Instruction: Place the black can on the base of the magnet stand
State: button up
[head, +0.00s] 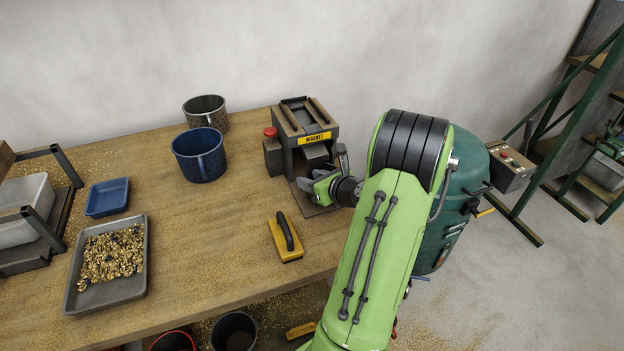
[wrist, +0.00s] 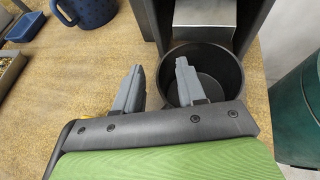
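The magnet stand (head: 305,128), a dark frame with a yellow label, stands on the bench. Its flat base plate (head: 318,208) shows partly below my gripper (head: 312,184). In the wrist view the black can (wrist: 225,72) is upright, open at the top, at the stand's opening under a grey chute (wrist: 205,15). My gripper (wrist: 160,66) has its fingers apart. The left finger is outside the can's left wall and the right finger overlaps the can's mouth, so the near-left rim lies between them. Contact with the wall cannot be told. In the head view the can is largely hidden by my gripper.
A yellow float (head: 285,240) lies in front. A tray (head: 110,290) holds brass bits. A green tank (head: 462,200) stands to the right. The bench middle is clear.

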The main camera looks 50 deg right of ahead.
jog(key=p+v, duration=0.2)
jog(key=v, duration=1)
jog(key=w+a+n+g+y, duration=0.1)
jog(key=w+a+n, duration=0.1)
jog(key=a+n, duration=0.2)
jog(key=w+a+n+y, duration=0.2)
jog(key=a+n, duration=0.2)
jog(key=w+a+r+n+g+y, duration=0.1)
jog(key=w+a+n, duration=0.2)
jog(key=a+n, duration=0.1)
jog(key=shift+g, duration=0.3)
jog(key=s+a+r+n+g, duration=0.2)
jog(key=a+n, duration=0.6)
jog(key=n, duration=0.1)
jog(key=s+a+r+n+g, duration=0.1)
jog(key=a+n+g, duration=0.1)
jog(key=a+n, duration=0.55)
jog(key=s+a+r+n, duration=0.3)
jog(key=s+n, duration=0.4)
jog(key=n, duration=0.3)
jog(key=shift+s+a+r+n+h, duration=0.2)
jog(key=shift+s+a+n+h, duration=0.05)
jog(key=shift+n+h, duration=0.15)
